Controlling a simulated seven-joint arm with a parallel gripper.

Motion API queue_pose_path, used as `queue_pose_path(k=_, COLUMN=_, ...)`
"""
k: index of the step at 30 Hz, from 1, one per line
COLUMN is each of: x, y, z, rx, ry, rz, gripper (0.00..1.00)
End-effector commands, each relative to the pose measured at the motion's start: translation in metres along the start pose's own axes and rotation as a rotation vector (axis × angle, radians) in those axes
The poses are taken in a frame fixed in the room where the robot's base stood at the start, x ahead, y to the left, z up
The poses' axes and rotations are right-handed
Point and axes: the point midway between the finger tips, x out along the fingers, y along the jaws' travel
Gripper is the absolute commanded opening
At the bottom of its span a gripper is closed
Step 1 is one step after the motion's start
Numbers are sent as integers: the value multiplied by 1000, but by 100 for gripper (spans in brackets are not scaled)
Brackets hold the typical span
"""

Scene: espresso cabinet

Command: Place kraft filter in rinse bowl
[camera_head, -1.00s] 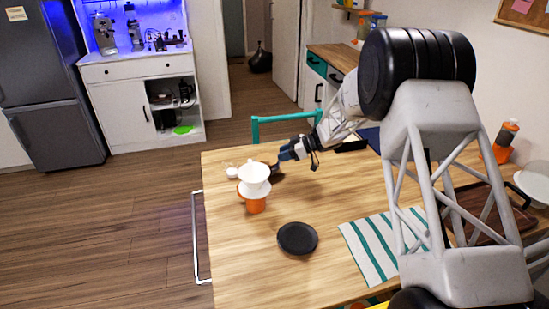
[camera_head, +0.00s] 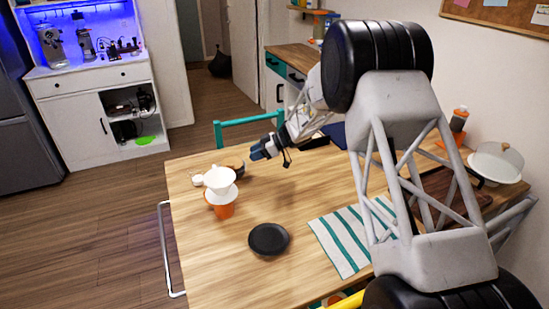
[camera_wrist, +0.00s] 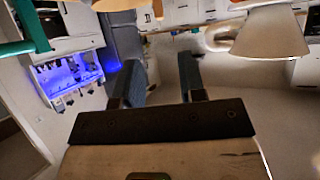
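My gripper (camera_head: 256,152) is above the far-left part of the wooden table, up and to the right of a white cone dripper (camera_head: 220,179) on an orange base (camera_head: 222,207). In the wrist view its two fingers (camera_wrist: 160,70) are apart with only floor showing between them. The white cone also shows at the upper right there (camera_wrist: 270,35), wide end down. A dark rounded object (camera_head: 236,167) lies partly hidden behind the dripper; I cannot tell whether it is the rinse bowl. I cannot make out a kraft filter.
A black round plate (camera_head: 269,238) and a striped cloth (camera_head: 350,238) lie on the table (camera_head: 210,270). A small white object (camera_head: 197,180) is left of the dripper. A white lidded pan (camera_head: 495,163) stands at the right. A green chair (camera_head: 235,128) is behind the table.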

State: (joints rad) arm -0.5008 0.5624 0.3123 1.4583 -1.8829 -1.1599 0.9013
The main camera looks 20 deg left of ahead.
Motion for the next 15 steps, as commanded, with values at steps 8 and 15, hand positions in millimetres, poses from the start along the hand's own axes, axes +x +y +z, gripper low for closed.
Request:
queue_pose_path(k=8, x=0, y=0, z=0, rx=0, ry=0, rz=0, gripper=37)
queue_pose_path(k=15, x=-15, y=3, z=-9, rx=-3, ry=1, rz=53, gripper=37)
